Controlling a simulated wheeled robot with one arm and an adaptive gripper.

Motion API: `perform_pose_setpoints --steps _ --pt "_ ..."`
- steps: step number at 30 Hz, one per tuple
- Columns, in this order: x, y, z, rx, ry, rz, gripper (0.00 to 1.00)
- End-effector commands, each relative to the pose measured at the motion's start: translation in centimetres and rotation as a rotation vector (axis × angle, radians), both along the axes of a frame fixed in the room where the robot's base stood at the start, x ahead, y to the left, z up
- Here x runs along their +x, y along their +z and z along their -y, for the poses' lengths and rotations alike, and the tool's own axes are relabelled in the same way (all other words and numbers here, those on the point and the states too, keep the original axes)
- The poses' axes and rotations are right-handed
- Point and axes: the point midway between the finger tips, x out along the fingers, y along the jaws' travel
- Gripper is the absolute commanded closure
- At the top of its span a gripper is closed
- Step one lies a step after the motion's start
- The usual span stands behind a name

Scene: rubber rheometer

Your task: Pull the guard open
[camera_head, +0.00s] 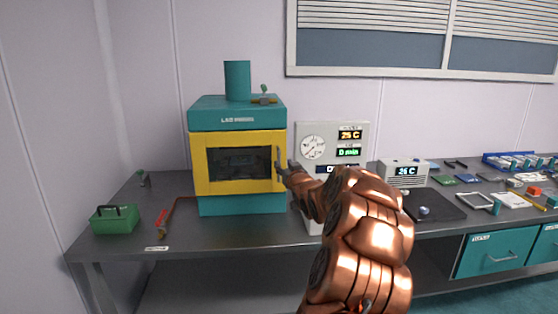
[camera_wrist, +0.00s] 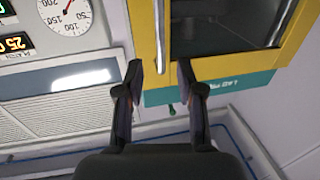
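The guard is a yellow-framed door with a dark window (camera_head: 238,163) on the front of the teal rheometer (camera_head: 236,113). It looks closed. A slim upright handle (camera_head: 279,160) is on its right edge. The wrist view is upside down and shows the yellow frame (camera_wrist: 215,67) and the grey handle bar (camera_wrist: 160,35). My gripper (camera_head: 285,172) is at the handle. In the wrist view my gripper (camera_wrist: 160,70) is open, with one finger on each side of the bar's end and gaps between. Whether a finger touches the bar I cannot tell.
A gauge panel (camera_head: 345,136) stands right of the machine, behind my arm. A green box (camera_head: 114,219) and a red-handled tool (camera_head: 161,222) lie to the left on the grey bench (camera_head: 205,232). A small display unit (camera_head: 403,173) and several tools are to the right.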

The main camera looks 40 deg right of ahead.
Motion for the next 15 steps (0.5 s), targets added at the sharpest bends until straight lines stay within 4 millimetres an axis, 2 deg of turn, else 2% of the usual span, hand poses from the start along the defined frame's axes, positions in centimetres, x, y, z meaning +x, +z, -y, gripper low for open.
perform_pose_setpoints --steps 9,15 --pt "3.2 0.0 1.5 0.000 0.001 -0.003 0.63" --pt "4.7 0.1 2.2 -0.002 0.000 -0.003 0.63"
